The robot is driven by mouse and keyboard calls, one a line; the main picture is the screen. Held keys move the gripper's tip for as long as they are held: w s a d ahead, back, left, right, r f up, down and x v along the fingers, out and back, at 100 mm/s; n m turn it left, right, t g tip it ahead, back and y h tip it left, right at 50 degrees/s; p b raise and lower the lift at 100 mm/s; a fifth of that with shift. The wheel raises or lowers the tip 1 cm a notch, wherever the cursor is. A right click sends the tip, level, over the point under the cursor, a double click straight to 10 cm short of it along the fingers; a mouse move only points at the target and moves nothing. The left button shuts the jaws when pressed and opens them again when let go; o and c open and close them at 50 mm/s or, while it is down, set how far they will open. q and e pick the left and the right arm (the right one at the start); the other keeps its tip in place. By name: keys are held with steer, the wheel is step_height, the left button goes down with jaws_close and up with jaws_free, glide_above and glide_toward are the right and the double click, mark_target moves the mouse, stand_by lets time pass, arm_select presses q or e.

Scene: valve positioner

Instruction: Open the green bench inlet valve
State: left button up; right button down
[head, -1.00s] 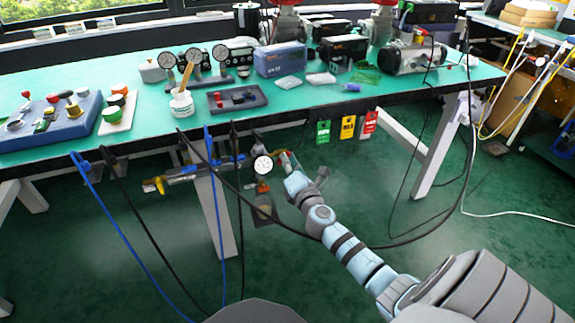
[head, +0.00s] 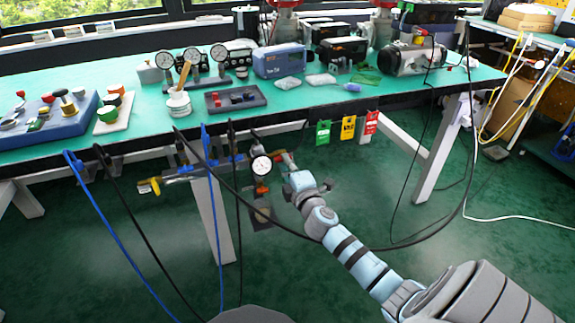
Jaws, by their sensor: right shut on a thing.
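The air pipework (head: 205,169) hangs under the front edge of the bench, with a round white gauge (head: 262,165) at its right part and a yellow fitting (head: 149,186) at its left end. My right gripper (head: 287,162) is just right of the gauge, at the pipe's right end. It is shut on a small part there, which I take to be the inlet valve's handle. The fingers and wrist cover most of that part, so its green colour and its angle cannot be made out. My left gripper is not in view.
Green, yellow and red tags (head: 347,128) hang from the bench edge right of the gripper. The bench top (head: 410,92) holds gauges, boxes and trays.

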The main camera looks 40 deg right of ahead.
steer(key=shift+f, duration=0.1)
stand_by(0.3)
steer(key=c, duration=1.7)
jaws_free()
steer(key=v, duration=1.2)
